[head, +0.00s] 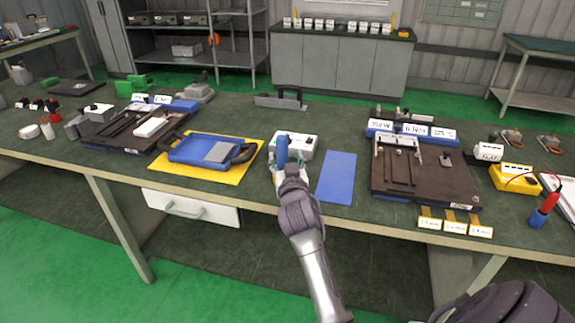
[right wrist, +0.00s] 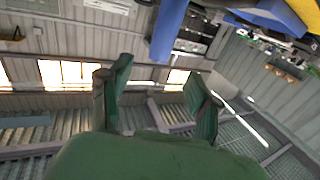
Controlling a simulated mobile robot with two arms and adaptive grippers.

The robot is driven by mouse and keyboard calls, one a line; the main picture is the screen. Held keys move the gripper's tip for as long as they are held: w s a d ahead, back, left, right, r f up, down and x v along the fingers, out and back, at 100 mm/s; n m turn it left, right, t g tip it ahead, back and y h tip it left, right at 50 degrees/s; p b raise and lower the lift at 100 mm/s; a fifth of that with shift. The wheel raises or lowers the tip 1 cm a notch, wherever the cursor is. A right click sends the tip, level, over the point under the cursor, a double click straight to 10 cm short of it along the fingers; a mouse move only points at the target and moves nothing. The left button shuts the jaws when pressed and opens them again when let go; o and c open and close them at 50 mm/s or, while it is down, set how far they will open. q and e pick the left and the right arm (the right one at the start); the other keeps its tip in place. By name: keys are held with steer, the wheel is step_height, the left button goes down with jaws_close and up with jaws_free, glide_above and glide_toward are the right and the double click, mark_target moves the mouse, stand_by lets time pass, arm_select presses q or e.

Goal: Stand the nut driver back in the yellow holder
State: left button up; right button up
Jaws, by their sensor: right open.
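An upright blue handle-like piece (head: 282,151), which could be the nut driver, stands at my right gripper (head: 284,166). It also shows beyond the fingers in the right wrist view (right wrist: 169,30), close to the line between them. The fingers are apart (right wrist: 160,98) and nothing shows clamped between them. The lower part of the blue piece is hidden by my gripper, so I cannot tell what it stands in. A yellow block (head: 513,179) with a white top and a red lead sits at the right. A red-and-blue tool (head: 545,209) leans near it. My left gripper is not seen.
A white box (head: 303,144) stands right behind my right gripper. A blue tray (head: 188,149) on a yellow mat (head: 178,172) lies left, and a bare blue mat (head: 337,180) right. A dark fixture board (head: 440,184) stands farther right.

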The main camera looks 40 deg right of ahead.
steer(key=v, duration=0.3)
stand_by(0.5)
